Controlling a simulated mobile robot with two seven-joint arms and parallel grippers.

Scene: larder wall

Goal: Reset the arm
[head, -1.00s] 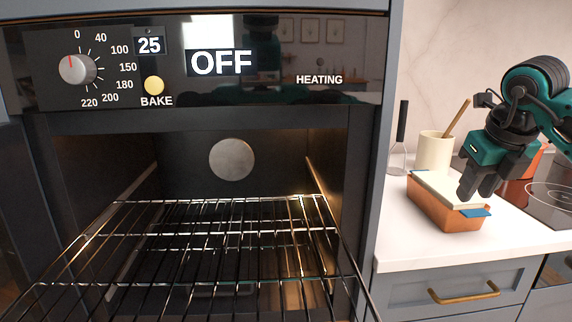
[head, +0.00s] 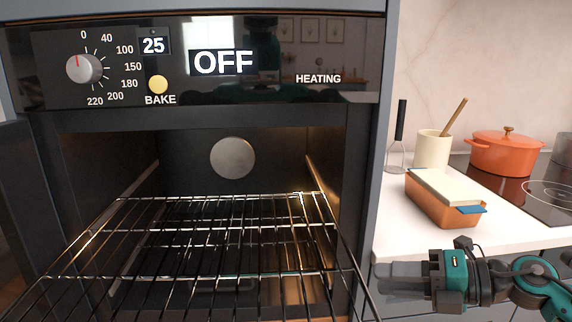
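My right gripper (head: 402,278) is at the lower right, in front of the counter drawers and below the counter's front edge. Its fingers point left, toward the oven's right side. I see no object in it, and the angle does not show whether the fingers are apart. My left gripper is not in view.
The oven (head: 365,180) stands open with its wire rack (head: 215,235) pulled forward. Its display (head: 223,62) reads OFF. An orange loaf pan (head: 433,206) with a pale top sits on the white counter (head: 400,238). An orange pot (head: 505,155) stands behind it.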

